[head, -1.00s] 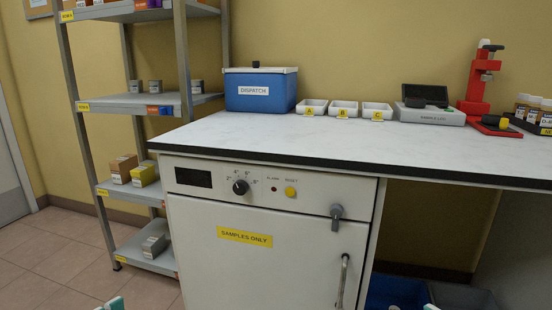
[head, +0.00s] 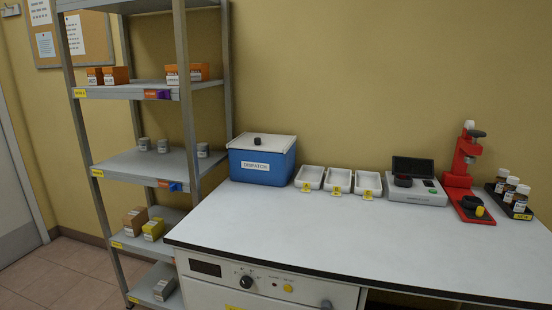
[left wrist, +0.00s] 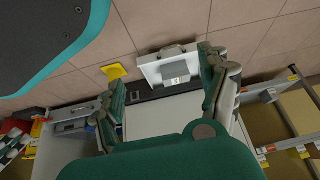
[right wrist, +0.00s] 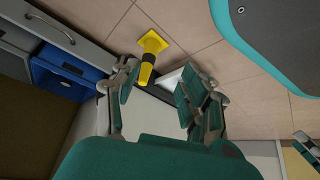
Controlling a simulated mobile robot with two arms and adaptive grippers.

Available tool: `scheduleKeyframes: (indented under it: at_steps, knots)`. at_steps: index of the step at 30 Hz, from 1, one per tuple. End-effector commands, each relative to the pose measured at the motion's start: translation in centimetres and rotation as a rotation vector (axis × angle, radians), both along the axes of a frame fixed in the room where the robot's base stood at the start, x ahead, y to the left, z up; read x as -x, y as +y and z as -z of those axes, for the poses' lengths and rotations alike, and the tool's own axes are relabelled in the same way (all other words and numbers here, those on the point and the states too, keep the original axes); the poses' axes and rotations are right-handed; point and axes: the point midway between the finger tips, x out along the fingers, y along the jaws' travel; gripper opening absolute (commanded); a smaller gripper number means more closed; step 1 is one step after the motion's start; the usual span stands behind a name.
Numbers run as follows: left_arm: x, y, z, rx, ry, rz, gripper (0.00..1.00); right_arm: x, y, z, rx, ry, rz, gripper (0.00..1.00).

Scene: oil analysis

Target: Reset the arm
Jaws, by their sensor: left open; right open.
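My left gripper (left wrist: 160,88) shows in the left wrist view with its two teal-and-grey fingers spread wide and nothing between them. My right gripper (right wrist: 160,82) shows in the right wrist view, also spread and empty. Neither gripper shows in the head view. Both wrist views look down past the fingers towards the tiled floor, and neither gripper is seen touching anything.
The head view shows a white worktop (head: 330,225) with a blue dispatch box (head: 262,165), white trays (head: 340,180), a grey device (head: 415,190) and a red stand (head: 462,170). A metal shelf (head: 150,165) stands left. A yellow cone (right wrist: 149,50) stands on the floor.

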Motion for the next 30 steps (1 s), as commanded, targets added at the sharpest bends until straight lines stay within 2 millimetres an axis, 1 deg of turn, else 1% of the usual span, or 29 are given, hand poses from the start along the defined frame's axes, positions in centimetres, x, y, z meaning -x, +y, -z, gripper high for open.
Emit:
scheduleKeyframes:
  at_steps: [1, 3, 6, 9, 12, 30]
  knots:
    - [3.5, 0.9, -0.8, -0.023, 0.099, -0.005, 0.78, 3.5, -1.0, -0.8, 0.023, 0.099, 0.005, 0.45]
    - [7.5, 2.0, -0.4, -0.051, 0.211, -0.01, 0.78, 7.5, -2.0, -0.4, 0.05, 0.21, 0.011, 0.45]
    - [11.9, 3.1, -0.2, -0.078, 0.327, -0.016, 0.78, 11.9, -3.1, -0.2, 0.077, 0.327, 0.017, 0.45]
    - [14.4, 3.8, -0.1, -0.093, 0.394, -0.02, 0.78, 14.4, -3.8, -0.1, 0.093, 0.394, 0.02, 0.45]
    - [15.4, 4.0, 0.0, -0.098, 0.42, -0.022, 0.78, 15.4, -4.0, 0.0, 0.098, 0.42, 0.021, 0.45]
    - [15.4, 4.0, 0.0, -0.098, 0.42, -0.022, 0.78, 15.4, -4.0, 0.0, 0.098, 0.42, 0.021, 0.45]
